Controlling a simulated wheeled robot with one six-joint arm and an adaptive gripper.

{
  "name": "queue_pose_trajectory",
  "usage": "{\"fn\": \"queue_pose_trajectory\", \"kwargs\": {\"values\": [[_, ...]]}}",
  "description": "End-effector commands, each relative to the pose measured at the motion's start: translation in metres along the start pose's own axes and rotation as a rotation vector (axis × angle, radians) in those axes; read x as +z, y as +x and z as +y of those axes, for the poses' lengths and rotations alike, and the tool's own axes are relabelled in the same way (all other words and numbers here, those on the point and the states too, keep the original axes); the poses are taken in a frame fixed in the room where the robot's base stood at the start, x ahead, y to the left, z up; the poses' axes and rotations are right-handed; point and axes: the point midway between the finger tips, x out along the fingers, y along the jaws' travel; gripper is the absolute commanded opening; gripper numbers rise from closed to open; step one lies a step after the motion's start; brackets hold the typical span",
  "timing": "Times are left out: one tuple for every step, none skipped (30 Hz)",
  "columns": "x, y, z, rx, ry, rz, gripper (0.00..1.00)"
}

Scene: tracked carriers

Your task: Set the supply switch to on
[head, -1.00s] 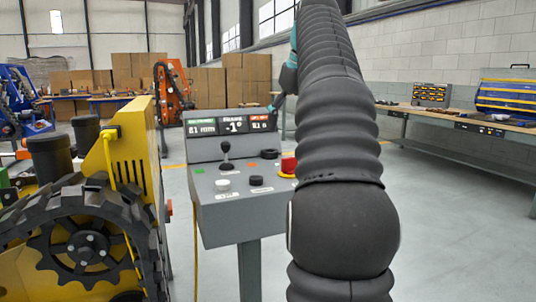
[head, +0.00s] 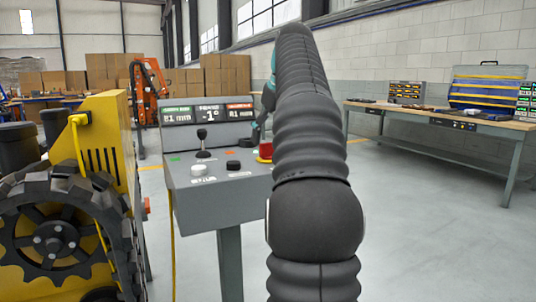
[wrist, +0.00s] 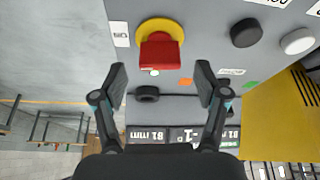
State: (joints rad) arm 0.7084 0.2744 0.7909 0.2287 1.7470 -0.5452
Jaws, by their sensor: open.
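A grey control console (head: 215,208) stands ahead with a sloped top. A red handle (wrist: 160,52) on a yellow round base sits near its edge; it also shows, partly behind my arm, in the head view (head: 266,149). I cannot read the labels, so I cannot tell for sure which control is the supply switch. My gripper (wrist: 160,78) is open and empty above the panel. In the wrist view its fingers are spread to either side of the space just below the red handle, apparently not touching it. A black round control (wrist: 147,93) lies between the fingers in that view.
The panel also bears a black joystick (head: 203,145), a white knob (head: 199,170), a black knob (head: 233,165) and a display strip (head: 207,113). A yellow tracked machine (head: 105,130) stands close at left. A workbench (head: 440,122) is at right, with clear floor before it.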

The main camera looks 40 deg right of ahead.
Motion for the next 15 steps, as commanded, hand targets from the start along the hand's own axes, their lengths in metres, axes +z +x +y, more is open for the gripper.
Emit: {"fn": "queue_pose_trajectory", "kwargs": {"values": [[0.002, 0.011, -0.001, -0.001, 0.000, -0.002, 0.73], [0.002, 0.014, 0.000, -0.001, 0.000, -0.002, 0.73], [0.001, 0.018, 0.000, 0.000, 0.000, -0.001, 0.73], [0.001, 0.021, 0.000, 0.000, 0.000, 0.000, 0.73], [0.001, 0.023, 0.000, 0.000, 0.000, -0.001, 0.73], [0.001, 0.026, 0.000, 0.000, 0.000, -0.001, 0.73], [0.001, 0.028, 0.000, 0.000, 0.000, -0.001, 0.73], [0.001, 0.029, 0.000, 0.000, 0.000, -0.001, 0.73], [0.001, 0.030, 0.000, 0.000, 0.000, 0.000, 0.73], [0.000, 0.031, 0.000, 0.001, 0.000, 0.000, 0.73], [0.000, 0.031, 0.000, 0.001, 0.000, 0.000, 0.73], [0.000, 0.032, 0.000, 0.001, 0.000, 0.000, 0.73], [0.000, 0.032, 0.000, 0.001, 0.000, 0.000, 0.73], [0.000, 0.032, 0.000, 0.001, 0.000, 0.000, 0.73], [0.000, 0.031, 0.000, 0.001, 0.000, 0.000, 0.73]]}}
